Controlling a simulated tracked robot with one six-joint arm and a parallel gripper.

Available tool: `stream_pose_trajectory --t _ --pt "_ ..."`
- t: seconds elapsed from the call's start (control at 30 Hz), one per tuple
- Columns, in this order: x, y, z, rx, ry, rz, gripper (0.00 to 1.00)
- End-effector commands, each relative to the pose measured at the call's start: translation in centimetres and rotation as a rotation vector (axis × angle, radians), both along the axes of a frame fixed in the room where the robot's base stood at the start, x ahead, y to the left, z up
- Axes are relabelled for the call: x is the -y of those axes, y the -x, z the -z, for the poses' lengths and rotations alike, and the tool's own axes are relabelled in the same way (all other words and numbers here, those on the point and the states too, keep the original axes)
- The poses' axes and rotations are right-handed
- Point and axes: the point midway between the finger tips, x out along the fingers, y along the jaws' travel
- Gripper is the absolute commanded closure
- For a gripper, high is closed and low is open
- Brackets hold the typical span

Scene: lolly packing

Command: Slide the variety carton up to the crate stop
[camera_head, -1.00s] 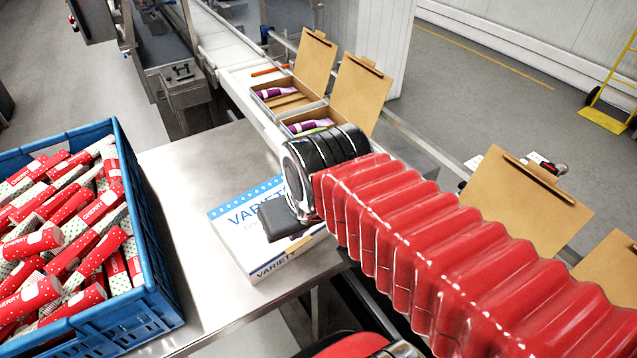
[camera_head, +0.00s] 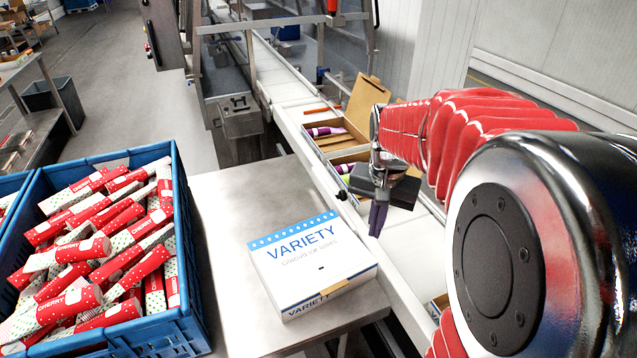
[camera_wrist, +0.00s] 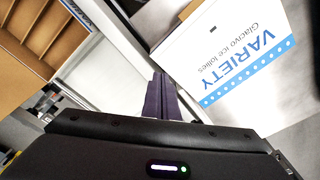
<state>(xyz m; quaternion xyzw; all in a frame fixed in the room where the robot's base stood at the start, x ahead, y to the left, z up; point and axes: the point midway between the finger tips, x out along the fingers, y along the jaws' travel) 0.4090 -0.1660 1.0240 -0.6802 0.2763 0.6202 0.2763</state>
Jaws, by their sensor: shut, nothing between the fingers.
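The variety carton (camera_head: 318,278) is a closed white box with blue "VARIETY" lettering. It lies flat on the steel table, right of the blue crate (camera_head: 188,325), with bare steel between them. It also shows in the wrist view (camera_wrist: 225,55), upper right. My gripper (camera_head: 377,222) is shut and empty, pointing down on the carton's right side, apart from it, over the conveyor edge. Its dark fingers also show in the wrist view (camera_wrist: 161,98), together and left of the carton. I cannot make out a separate crate stop.
The blue crate is full of red and white cherry tubes (camera_head: 105,245). Open brown cartons (camera_head: 335,135) with lollies stand on the white conveyor (camera_head: 310,115) behind and right. Bare steel table (camera_head: 235,215) lies behind and left of the carton.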

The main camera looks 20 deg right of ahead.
Motion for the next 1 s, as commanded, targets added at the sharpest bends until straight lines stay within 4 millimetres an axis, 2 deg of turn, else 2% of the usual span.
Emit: stream_pose_trajectory --t 0.03,0.2,0.37,0.53,0.7,1.0 --pt "1.0 -0.6 0.4 -0.014 -0.009 0.057 1.00" --pt "3.6 -2.2 1.0 -0.046 -0.034 0.256 1.00" --pt "5.2 -3.7 0.8 -0.061 -0.047 0.434 1.00" --pt "5.6 -4.7 -0.7 -0.050 -0.053 0.600 1.00" --pt "5.5 -4.5 -1.0 -0.061 -0.059 0.731 1.00" --pt "5.4 -4.4 -1.0 -0.062 -0.062 0.771 1.00"
